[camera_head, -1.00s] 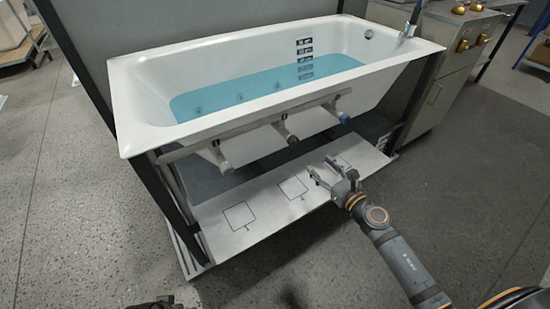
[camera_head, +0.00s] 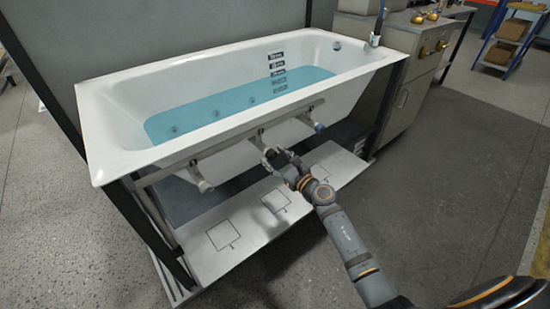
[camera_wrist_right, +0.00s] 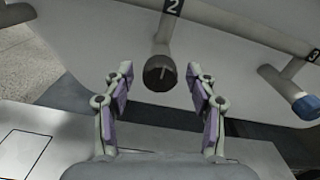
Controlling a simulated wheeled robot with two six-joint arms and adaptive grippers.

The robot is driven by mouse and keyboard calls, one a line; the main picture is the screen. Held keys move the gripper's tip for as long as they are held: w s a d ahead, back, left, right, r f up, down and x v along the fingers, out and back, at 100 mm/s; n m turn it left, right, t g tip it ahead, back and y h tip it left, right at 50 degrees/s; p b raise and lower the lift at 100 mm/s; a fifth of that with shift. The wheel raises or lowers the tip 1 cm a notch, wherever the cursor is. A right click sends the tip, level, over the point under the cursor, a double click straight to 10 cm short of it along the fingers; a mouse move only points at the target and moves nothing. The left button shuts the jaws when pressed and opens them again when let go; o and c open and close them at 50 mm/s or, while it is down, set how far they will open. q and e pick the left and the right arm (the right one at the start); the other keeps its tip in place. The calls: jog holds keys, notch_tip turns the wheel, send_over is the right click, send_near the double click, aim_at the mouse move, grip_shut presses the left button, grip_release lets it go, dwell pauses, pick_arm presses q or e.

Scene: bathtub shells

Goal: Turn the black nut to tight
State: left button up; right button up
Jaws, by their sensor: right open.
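The black nut (camera_wrist_right: 160,73) sits on the lower end of the middle pipe, below the label 2 (camera_wrist_right: 173,6), with a pale line on its face. My right gripper (camera_head: 279,157) is open and empty in front of this pipe (camera_head: 262,138). In the right wrist view, its two fingers stand apart on either side of the nut as seen, with clear gaps and no visible contact. In the head view the gripper covers most of the nut. My left gripper is not in view.
The white bathtub (camera_head: 125,130) holds blue water. A blue nut (camera_wrist_right: 305,106) is on the pipe to the right, and another pipe end (camera_head: 204,186) is to the left. A pale board with marked squares (camera_head: 222,235) lies below. The floor at right is clear.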

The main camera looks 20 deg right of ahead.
jog(key=c, duration=1.2)
jog(key=shift+o, duration=0.2)
